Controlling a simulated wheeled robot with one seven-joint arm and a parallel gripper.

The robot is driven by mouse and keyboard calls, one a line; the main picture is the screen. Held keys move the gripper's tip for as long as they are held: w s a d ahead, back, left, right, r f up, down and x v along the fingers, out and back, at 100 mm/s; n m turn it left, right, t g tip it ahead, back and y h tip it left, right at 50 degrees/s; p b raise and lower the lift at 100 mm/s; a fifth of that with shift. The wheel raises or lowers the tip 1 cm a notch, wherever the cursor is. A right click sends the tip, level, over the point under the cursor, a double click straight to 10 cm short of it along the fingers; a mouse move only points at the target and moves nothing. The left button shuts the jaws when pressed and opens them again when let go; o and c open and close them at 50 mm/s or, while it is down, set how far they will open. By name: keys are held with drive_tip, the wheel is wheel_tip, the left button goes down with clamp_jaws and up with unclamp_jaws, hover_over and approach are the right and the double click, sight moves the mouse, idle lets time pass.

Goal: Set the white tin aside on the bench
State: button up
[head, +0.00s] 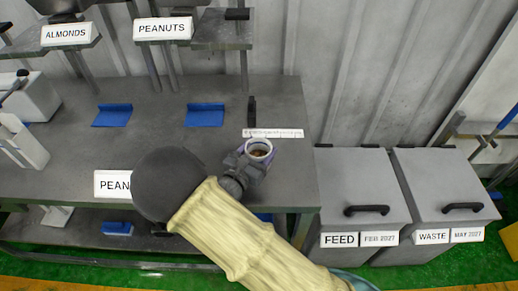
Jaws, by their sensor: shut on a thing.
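A white tin (259,149) shows its pale round rim, with brown contents inside. My gripper (250,160) is around it from the front and shut on it, over the right part of the grey bench (155,140). The fingertips and most of the tin's side are hidden by the gripper body. I cannot tell whether the tin touches the bench top.
Two blue pads (205,115) (113,115) lie on the bench. A white label strip (273,133) and a dark upright piece (251,111) are behind the tin. Grey FEED (360,185) and WASTE (440,180) bins stand right of the bench. The bench's middle is clear.

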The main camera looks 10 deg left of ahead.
drive_tip(key=shift+f, duration=0.15)
drive_tip(key=o, duration=1.2)
drive_tip(key=shift+c, duration=0.2)
drive_tip(key=shift+r, duration=0.2)
drive_tip(key=b+v, duration=0.1)
drive_tip(key=v, duration=1.1)
